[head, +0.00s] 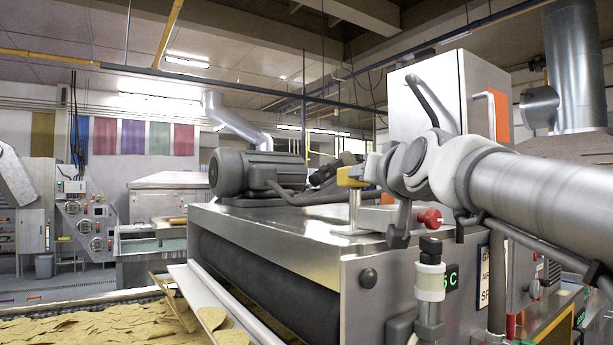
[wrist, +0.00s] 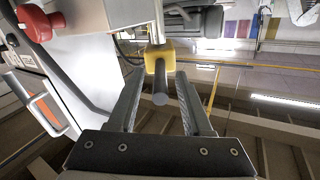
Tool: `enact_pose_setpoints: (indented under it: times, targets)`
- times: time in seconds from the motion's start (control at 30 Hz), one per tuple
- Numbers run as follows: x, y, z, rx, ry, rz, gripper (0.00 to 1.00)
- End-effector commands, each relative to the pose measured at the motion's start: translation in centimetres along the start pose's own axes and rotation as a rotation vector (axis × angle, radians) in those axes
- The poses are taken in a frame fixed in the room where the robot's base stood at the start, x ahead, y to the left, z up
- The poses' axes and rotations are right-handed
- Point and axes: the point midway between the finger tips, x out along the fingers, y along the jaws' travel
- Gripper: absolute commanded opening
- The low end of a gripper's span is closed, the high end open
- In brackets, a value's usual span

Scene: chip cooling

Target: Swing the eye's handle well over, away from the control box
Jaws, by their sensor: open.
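The eye is a yellow block (head: 352,176) on a thin metal post (head: 354,212) on top of the steel machine. In the wrist view its yellow head (wrist: 158,55) is ahead of my gripper, and a short dark handle (wrist: 160,86) points from it towards me. My gripper (wrist: 160,79) is open, with one finger on each side of the handle and visible gaps to both. In the head view, my wrist hides part of the handle. The control box (head: 422,100) is a steel cabinet behind my wrist, right of the eye; an orange-backed grip (wrist: 46,108) shows at left in the wrist view.
A red knob (head: 430,217) is close below my wrist. A grey motor (head: 255,172) with a dark cable stands left of the eye on the machine top (head: 300,222). Chips (head: 90,330) lie on the belt at lower left. The space above the motor is clear.

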Motion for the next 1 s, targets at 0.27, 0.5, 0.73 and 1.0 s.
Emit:
enact_pose_setpoints:
  times: [0.27,0.5,0.73,1.0]
  targets:
    - [-0.3,0.0,0.0,0.000,0.001,0.000,0.50]
    - [-3.4,0.0,0.1,-0.001,0.004,0.000,0.50]
    - [-8.4,0.0,0.1,-0.001,0.006,0.000,0.50]
    - [-14.0,0.0,0.1,-0.001,0.005,0.000,0.50]
